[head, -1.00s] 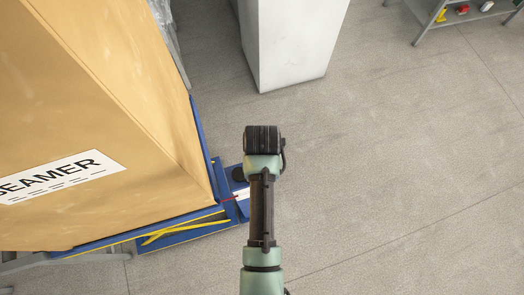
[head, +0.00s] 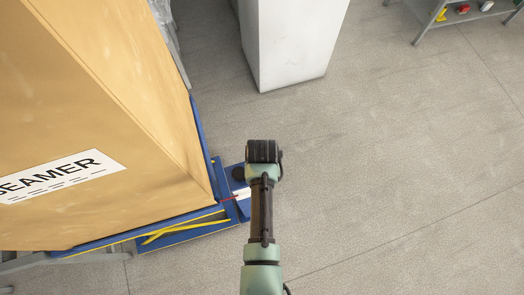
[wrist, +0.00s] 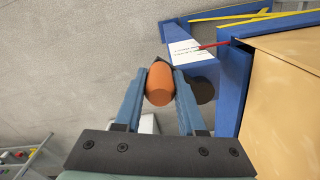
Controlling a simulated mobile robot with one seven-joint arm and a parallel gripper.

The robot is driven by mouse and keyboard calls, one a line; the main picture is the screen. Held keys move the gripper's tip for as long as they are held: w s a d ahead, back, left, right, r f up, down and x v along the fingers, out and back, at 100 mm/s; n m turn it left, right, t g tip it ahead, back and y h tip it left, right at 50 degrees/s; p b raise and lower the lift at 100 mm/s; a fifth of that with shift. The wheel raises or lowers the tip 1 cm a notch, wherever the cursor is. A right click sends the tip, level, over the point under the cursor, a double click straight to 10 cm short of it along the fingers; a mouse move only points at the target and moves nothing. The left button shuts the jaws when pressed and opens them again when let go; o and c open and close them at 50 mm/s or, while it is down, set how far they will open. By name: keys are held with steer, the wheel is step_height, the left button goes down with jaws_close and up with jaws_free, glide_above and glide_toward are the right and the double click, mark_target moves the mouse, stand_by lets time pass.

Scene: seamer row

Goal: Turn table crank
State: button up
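In the wrist view an orange crank knob (wrist: 160,85) sits between the two blue fingers of my gripper (wrist: 161,75). Both fingers lie against its sides, set only partly apart, so my gripper looks shut on it. A small dark piece shows behind the knob's far end; the rest of the crank is hidden. The blue lift table (wrist: 232,80) carries a white label (wrist: 192,50) with a red pointer (wrist: 212,45). A dark round disc (wrist: 204,90) shows beside the right finger. In the head view the table's blue frame (head: 180,238) is partly covered by my arm, and my fingers are hidden.
A large tan box marked SEAMER (head: 110,120) stands on the table at the left. A pale grey cabinet (head: 290,45) stands ahead. A grey shelf with small coloured items (head: 465,18) is at the far upper right. The floor to the right is clear.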

jaws_close()
stand_by(1.0)
